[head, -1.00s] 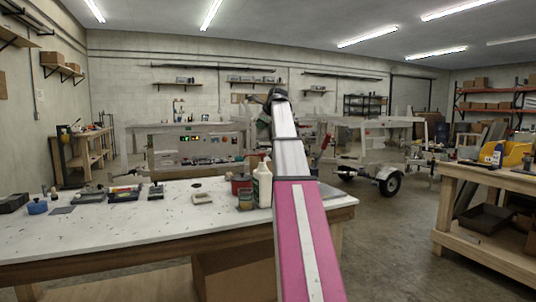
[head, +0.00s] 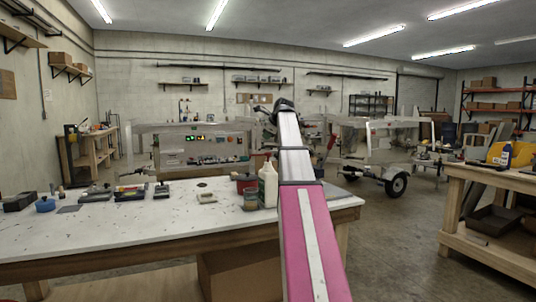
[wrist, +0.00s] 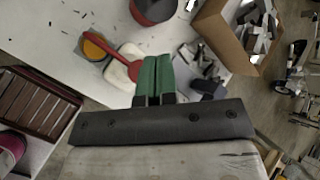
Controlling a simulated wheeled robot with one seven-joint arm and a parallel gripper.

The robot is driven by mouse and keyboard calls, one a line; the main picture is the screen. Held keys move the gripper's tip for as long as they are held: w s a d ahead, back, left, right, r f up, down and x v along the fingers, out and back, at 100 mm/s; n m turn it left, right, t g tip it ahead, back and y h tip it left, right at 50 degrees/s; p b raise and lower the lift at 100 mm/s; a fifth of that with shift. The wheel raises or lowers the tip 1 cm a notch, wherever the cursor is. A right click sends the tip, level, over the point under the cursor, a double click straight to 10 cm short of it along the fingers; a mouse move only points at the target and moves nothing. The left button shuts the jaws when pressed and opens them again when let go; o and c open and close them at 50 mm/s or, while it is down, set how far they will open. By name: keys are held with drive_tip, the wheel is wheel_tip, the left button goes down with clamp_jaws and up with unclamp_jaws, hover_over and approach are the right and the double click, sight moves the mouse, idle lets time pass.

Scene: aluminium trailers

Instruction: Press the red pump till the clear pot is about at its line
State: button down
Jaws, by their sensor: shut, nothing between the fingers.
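In the wrist view, the red pump (wrist: 124,64) sits on a white bottle (wrist: 117,75), its long spout pointing up-left. The spout's end is over the small clear pot (wrist: 95,47), where amber-orange stuff shows. The pot's line and exact level cannot be made out. My gripper (wrist: 153,62) has green fingers shut together and empty, just right of the pump head; I cannot tell whether they touch it. My gripper cannot be made out there.
A red can (head: 245,183) stands behind the pot and also shows in the wrist view (wrist: 153,10). The white table (head: 130,225) holds several small tools and trays at left. In the wrist view, an open cardboard box (wrist: 212,40) lies to the right. A wooden bench (head: 490,190) stands at right.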

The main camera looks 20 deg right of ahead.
drive_tip(key=shift+f, duration=2.1)
drive_tip(key=shift+f, duration=0.1)
drive_tip(key=shift+f, duration=0.3)
drive_tip(key=shift+f, duration=1.05)
idle(1.5)
drive_tip(key=shift+r, duration=1.45)
